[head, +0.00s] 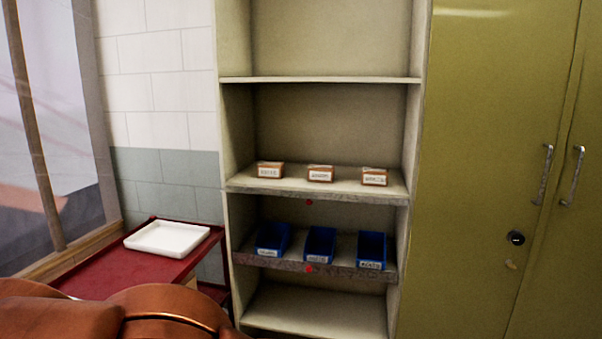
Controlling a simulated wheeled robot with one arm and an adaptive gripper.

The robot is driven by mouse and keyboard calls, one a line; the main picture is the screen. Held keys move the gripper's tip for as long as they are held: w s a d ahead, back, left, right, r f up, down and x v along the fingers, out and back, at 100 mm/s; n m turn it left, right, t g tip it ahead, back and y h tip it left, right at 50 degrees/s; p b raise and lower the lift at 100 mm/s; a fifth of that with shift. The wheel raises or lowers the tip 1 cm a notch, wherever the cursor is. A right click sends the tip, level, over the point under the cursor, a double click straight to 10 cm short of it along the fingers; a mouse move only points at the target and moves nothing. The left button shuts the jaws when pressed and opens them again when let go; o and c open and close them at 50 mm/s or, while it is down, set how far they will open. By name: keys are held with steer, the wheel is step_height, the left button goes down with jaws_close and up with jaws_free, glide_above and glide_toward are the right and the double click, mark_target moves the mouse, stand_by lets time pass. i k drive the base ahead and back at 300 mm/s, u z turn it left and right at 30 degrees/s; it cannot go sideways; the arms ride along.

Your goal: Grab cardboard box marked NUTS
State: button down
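Three small brown cardboard boxes with white labels stand in a row on the middle shelf: a left box (270,170), a middle box (320,174) and a right box (374,177). The label print is too small and blurred for me to tell which one is marked NUTS. My gripper is not in view. Part of my own orange-brown arm shows at the bottom left, well apart from the boxes.
The beige shelf unit (322,186) holds several shelves. Blue bins (272,239), (320,244) and (371,250) stand one shelf below. A white tray (167,239) lies on a red cart (120,272) at left. An olive cabinet (490,150) stands at right.

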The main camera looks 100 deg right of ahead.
mark_target(265, 169)
steer(key=z, duration=4.35)
steer(key=i, duration=1.8)
steer(key=u, duration=2.4)
